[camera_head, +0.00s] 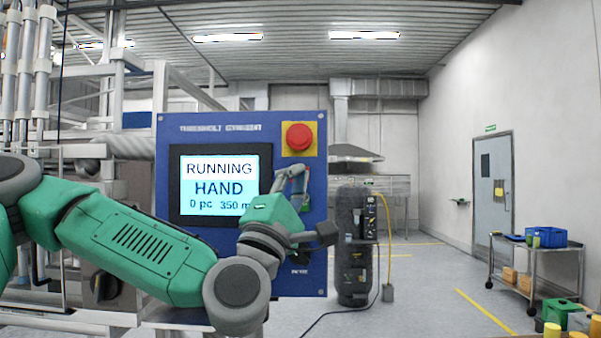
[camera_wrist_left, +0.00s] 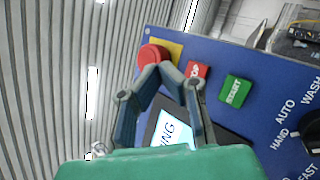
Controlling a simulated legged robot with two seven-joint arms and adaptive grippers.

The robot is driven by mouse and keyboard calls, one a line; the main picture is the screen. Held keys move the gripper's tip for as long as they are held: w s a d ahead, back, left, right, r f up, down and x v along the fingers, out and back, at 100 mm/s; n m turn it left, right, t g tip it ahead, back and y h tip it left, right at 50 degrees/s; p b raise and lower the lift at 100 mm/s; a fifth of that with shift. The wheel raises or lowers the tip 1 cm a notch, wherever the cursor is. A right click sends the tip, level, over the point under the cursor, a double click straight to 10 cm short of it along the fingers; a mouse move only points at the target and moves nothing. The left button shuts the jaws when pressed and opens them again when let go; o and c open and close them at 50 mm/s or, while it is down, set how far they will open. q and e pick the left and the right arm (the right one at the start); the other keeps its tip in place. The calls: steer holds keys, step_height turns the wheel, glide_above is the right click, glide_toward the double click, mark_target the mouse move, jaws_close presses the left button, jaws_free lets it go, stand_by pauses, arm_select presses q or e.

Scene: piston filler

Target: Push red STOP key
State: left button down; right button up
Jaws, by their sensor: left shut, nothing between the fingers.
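The red STOP key (camera_wrist_left: 198,69) sits on the blue control panel (camera_head: 228,121), beside the green START key (camera_wrist_left: 236,91). Part of the STOP key is covered by a finger in the left wrist view. In the head view my left gripper (camera_head: 292,172) covers the area below the red mushroom button, and I cannot make out the STOP key there. My left gripper (camera_wrist_left: 162,70) is shut and empty, its tips in front of the panel between the mushroom button and the STOP key. I cannot tell whether it touches the panel. My right gripper is not in view.
A red mushroom button (camera_head: 299,137) on a yellow plate sits close above the fingertips. The screen (camera_head: 221,185) reads RUNNING, HAND, 0 pc. A black selector knob (camera_wrist_left: 311,130) is at the right in the wrist view. A dark cylindrical unit (camera_head: 355,250) stands right of the panel.

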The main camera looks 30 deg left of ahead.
arm_select(q)
steer(key=shift+w+a, duration=0.4)
steer(key=shift+w, duration=0.3)
steer(key=shift+w+a, duration=0.45)
steer(key=shift+w, duration=0.25)
steer(key=shift+w+a, duration=0.4)
steer(key=shift+w, duration=0.3)
steer(key=shift+w+a+b, duration=0.4)
steer(key=shift+w+b, duration=0.1)
steer(key=shift+w, duration=0.15)
stand_by(0.5)
steer(key=shift+s+d, duration=0.1)
steer(key=shift+s, duration=0.05)
steer(key=shift+s+d+r+b, duration=0.1)
steer(key=shift+s+d+b, duration=0.3)
steer(key=shift+s, duration=0.2)
steer(key=s, duration=0.1)
steer(key=s+d+b, duration=0.1)
steer(key=s+d, duration=0.1)
steer(key=s, duration=0.1)
steer(key=shift+s+d+b, duration=0.1)
steer(key=shift+d+b, duration=0.15)
steer(key=shift+b, duration=0.15)
